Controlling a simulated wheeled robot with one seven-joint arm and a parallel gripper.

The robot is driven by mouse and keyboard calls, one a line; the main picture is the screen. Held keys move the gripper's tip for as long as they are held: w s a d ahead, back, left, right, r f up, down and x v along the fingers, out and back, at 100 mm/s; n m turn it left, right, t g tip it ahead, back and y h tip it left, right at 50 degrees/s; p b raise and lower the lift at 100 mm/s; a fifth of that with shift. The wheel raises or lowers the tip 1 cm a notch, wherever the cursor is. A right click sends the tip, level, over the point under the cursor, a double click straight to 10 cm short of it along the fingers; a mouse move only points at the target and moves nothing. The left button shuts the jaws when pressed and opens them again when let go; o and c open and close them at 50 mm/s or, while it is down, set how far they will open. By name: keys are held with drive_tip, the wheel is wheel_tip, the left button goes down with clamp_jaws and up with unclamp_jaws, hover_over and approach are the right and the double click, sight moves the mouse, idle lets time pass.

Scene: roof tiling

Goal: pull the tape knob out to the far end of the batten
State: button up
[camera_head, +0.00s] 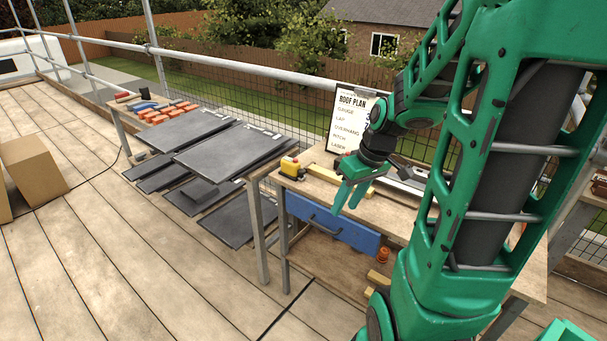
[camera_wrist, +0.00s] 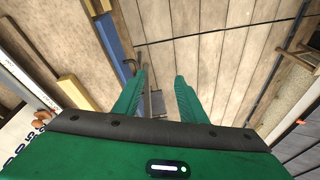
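A yellow tape-like case (camera_head: 290,166) with dark and reddish parts sits at the left end of the workbench top. I cannot make out its knob. A pale yellow wooden strip (camera_head: 323,173), which looks like the batten, lies on the bench to its right and passes partly behind my gripper. My gripper (camera_head: 346,206) hangs over the bench's front edge, right of the case and apart from it, pointing down. In the wrist view my gripper (camera_wrist: 160,84) has its fingers apart with nothing between them. A yellow wooden piece (camera_wrist: 76,92) shows left of the fingers there.
The workbench (camera_head: 400,213) has a blue drawer front (camera_head: 330,222) with a handle, and an orange item (camera_head: 383,254) on its lower shelf. A roof plan board (camera_head: 350,118) stands behind. Dark slates (camera_head: 225,150) lie to the left. Cardboard boxes (camera_head: 32,172) stand far left. Deck boards between are clear.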

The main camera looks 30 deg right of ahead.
drive_tip(key=w+d+f+n+t+y, duration=0.1)
drive_tip(key=w+d+f+n+t, duration=0.1)
drive_tip(key=w, duration=0.5)
drive_tip(key=w+d+f+n+t+y, duration=0.1)
drive_tip(key=w+f+n+t+y, duration=0.15)
drive_tip(key=w, duration=0.35)
drive_tip(key=t, duration=0.5)
approach(303, 171)
drive_tip(key=s, duration=0.2)
drive_tip(key=shift+s+d+r+m+h, duration=0.2)
drive_tip(key=shift+s+r+m+h, duration=0.05)
drive_tip(key=shift+s+r+m, duration=0.15)
drive_tip(key=shift+w+t, duration=0.25)
drive_tip(key=x, duration=1)
drive_tip(key=shift+w+f, duration=0.15)
